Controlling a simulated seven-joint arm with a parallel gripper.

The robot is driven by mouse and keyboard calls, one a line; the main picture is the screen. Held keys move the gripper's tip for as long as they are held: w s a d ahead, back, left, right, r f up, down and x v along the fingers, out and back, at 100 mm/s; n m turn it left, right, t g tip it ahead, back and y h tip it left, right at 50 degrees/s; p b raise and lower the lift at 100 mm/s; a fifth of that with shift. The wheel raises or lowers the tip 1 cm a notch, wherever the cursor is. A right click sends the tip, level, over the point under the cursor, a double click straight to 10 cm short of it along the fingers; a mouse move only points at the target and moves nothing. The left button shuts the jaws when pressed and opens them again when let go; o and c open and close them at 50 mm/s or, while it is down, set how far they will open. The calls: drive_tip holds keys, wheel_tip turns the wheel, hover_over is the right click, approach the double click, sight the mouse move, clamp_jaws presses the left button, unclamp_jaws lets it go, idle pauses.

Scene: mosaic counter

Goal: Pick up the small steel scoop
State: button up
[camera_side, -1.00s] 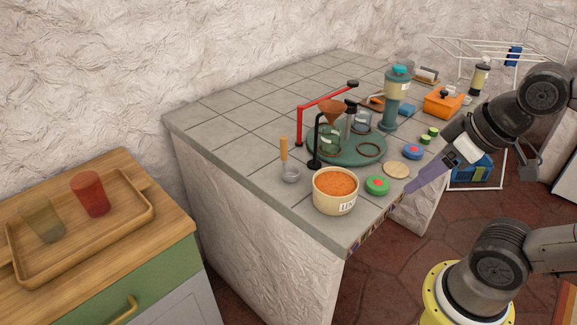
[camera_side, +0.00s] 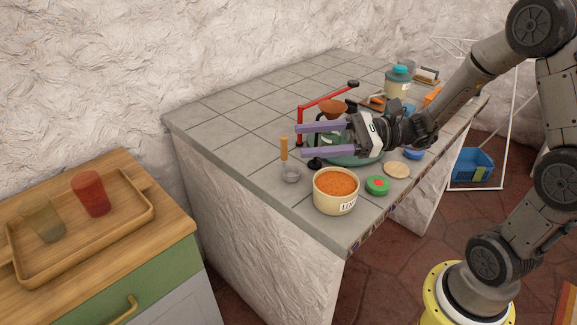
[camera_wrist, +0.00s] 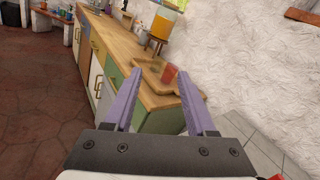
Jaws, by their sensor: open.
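The small steel scoop (camera_side: 291,174) stands near the front left of the tiled counter in the side view, with its orange-brown handle (camera_side: 284,148) pointing up. My gripper (camera_side: 300,141) is open and empty, with its two purple fingers pointing left. In the side view the fingertips appear just right of the handle; I cannot tell their distance from it in depth. The open fingers also show in the wrist view (camera_wrist: 164,85), where the scoop is not visible.
A cream tub of orange grains (camera_side: 336,184) stands right of the scoop. A red-armed stand (camera_side: 325,101) and green round base (camera_side: 366,160) are behind, partly hidden by my gripper. A wooden tray (camera_side: 145,212) with cups is on the left cabinet.

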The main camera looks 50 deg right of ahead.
drive_tip(key=w+d+f+m+t+h, duration=0.1)
drive_tip(key=d+f+m, duration=0.1)
drive_tip(key=d+f, duration=0.1)
drive_tip(key=w+d+f+m+t+h, duration=0.1)
drive_tip(key=d+f+m+t+h, duration=0.1)
drive_tip(key=d+f+m, duration=0.1)
drive_tip(key=w+d+f+m+t+h, duration=0.1)
drive_tip(key=d+f+m, duration=0.1)
drive_tip(key=d, duration=0.2)
drive_tip(key=shift+f+m+h, duration=0.3)
drive_tip(key=shift+f+m, duration=0.1)
drive_tip(key=x, duration=0.8)
drive_tip(key=shift+w+a+r, duration=0.1)
drive_tip(key=shift+w+r, duration=0.05)
drive_tip(key=shift+r, duration=0.05)
drive_tip(key=shift+x, duration=2.6)
drive_tip(key=shift+f, duration=0.1)
clamp_jaws()
